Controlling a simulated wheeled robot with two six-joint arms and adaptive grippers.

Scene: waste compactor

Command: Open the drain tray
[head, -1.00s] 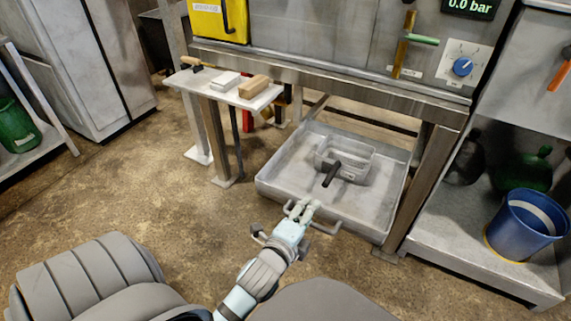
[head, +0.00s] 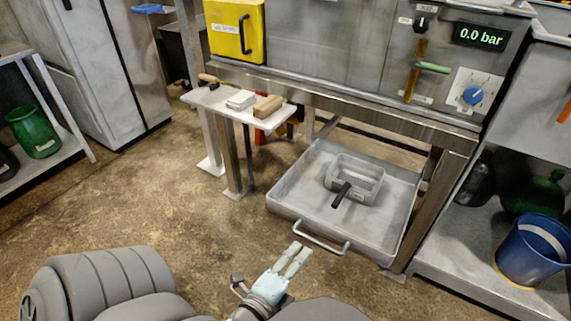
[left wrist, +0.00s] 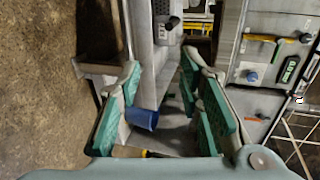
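The drain tray (head: 285,198) is a wide, shallow grey pan on the floor under the machine's frame. Its front part sticks out past the frame's front beam. A bar handle (head: 322,243) is on its front wall. A grey perforated basket (head: 354,178) with a black handle sits inside it. The basket also shows at the top of the left wrist view (left wrist: 166,32). My left gripper (head: 299,252) is in front of the tray, just short of the handle. Its green-padded fingers (left wrist: 160,92) are apart with nothing between them. My right gripper is not in view.
A small side table (head: 218,104) with a brush and blocks stands left of the tray. A blue bucket (head: 532,250) stands on the low shelf (head: 455,262) at right. The machine's leg (head: 432,205) is close to the tray's right side. The floor (head: 180,205) in front and left is clear.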

